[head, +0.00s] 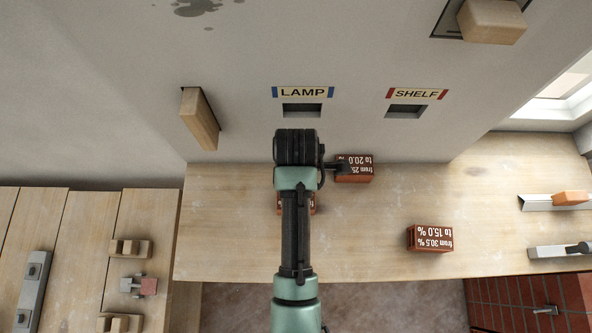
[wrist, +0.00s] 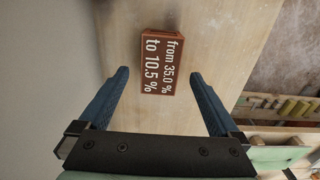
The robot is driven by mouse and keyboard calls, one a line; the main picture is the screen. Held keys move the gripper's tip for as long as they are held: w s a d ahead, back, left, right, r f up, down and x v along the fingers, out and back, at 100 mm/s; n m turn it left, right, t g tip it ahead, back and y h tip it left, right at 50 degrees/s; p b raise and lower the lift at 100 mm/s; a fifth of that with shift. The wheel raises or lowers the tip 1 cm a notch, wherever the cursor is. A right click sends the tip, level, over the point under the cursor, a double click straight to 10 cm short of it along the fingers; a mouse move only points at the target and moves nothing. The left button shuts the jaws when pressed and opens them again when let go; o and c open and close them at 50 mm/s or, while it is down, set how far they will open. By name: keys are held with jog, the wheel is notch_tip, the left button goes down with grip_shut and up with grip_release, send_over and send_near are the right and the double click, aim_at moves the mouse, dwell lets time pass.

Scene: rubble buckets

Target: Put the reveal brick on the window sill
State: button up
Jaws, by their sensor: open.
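Three red-brown bricks with white lettering lie on the wooden bench; no label says which is the reveal brick. One, reading "from 35.0 % to 10.5 %" (wrist: 158,62), lies ahead of my gripper (wrist: 158,74) in the wrist view. My gripper is open and empty, its blue fingers spread to either side of that brick's near end. In the head view my arm hides most of a brick (head: 313,204) under it. A second brick (head: 354,169) lies by the wall, partly covered by my gripper. A third, "from 30.5 % to 15.0 %" (head: 430,238), lies right. A white window ledge (head: 548,111) shows upper right.
The wall has slots labelled LAMP (head: 302,109) and SHELF (head: 406,111), with wooden blocks (head: 200,119) (head: 491,21) jutting out. Metal tools (head: 555,201) lie at the bench's right end. A lower left bench (head: 90,230) holds small parts. The bench's left part is clear.

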notch_tip(320, 180, up, 6)
jog(key=shift+r, duration=0.25)
dwell(0.6)
